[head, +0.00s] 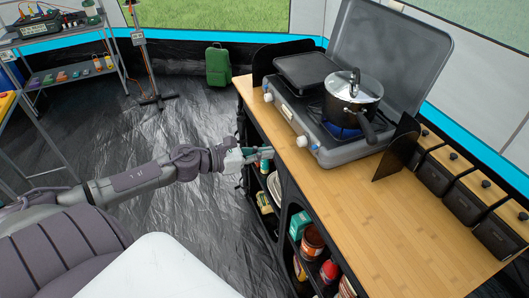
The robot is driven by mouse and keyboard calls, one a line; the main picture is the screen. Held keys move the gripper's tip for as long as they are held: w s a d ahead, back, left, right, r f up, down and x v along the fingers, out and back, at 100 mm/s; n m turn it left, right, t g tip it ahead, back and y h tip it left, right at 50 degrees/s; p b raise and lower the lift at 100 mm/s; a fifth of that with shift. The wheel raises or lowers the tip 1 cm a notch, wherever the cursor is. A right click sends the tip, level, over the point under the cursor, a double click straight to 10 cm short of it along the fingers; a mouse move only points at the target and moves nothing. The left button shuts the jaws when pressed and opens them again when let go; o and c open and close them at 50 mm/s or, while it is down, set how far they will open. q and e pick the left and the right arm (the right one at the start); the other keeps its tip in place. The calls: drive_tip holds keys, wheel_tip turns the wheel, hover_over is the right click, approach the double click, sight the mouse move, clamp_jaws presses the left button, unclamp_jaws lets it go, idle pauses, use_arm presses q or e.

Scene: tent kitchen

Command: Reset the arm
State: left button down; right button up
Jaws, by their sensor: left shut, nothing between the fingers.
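My left arm comes in from the left, reaching toward the front of the wooden counter (400,217). My left gripper (268,153) is shut, with nothing visible held in it. It is close to the counter's front edge, just below and left of the camp stove (318,148); whether it touches the counter is unclear. My right gripper is not in view.
A black pot (352,108) with a lid sits on the stove over a blue flame. Open shelves under the counter hold cans and boxes. Dark containers (445,168) line the back right. Dark floor (190,118) is free around the green bag (218,66).

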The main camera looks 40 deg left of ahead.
use_arm(q)
drive_tip(key=s+a+f+n+y, duration=0.1)
drive_tip(key=a+f+n+y, duration=0.25)
drive_tip(key=f+n, duration=0.45)
drive_tip(key=s+a+f+n+y, duration=0.1)
drive_tip(key=a+f+n+y, duration=0.1)
drive_tip(key=a+f+n, duration=0.55)
drive_tip(key=s+d+f+n+g+y, duration=0.15)
drive_tip(key=s+f+n, duration=0.3)
drive_tip(key=f, duration=0.45)
drive_tip(key=s+f+n+g+y, duration=0.15)
drive_tip(key=s+f+n, duration=0.3)
drive_tip(key=f, duration=0.45)
drive_tip(key=s+d+f+n+g, duration=0.2)
drive_tip(key=s+d+f+n, duration=0.15)
drive_tip(key=s+f, duration=0.35)
drive_tip(key=s+d+f+n+g, duration=0.2)
drive_tip(key=s+d+f+n, duration=0.15)
drive_tip(key=s+f, duration=0.25)
drive_tip(key=s+d+f+n+g, duration=0.2)
drive_tip(key=s+d+f+n, duration=0.2)
drive_tip(key=s, duration=0.5)
drive_tip(key=s+d+f+n+g, duration=0.3)
drive_tip(key=s+d+f+n, duration=0.1)
drive_tip(key=s+d, duration=0.5)
drive_tip(key=shift+s+f, duration=0.15)
drive_tip(key=shift+s, duration=0.1)
drive_tip(key=shift+h, duration=0.25)
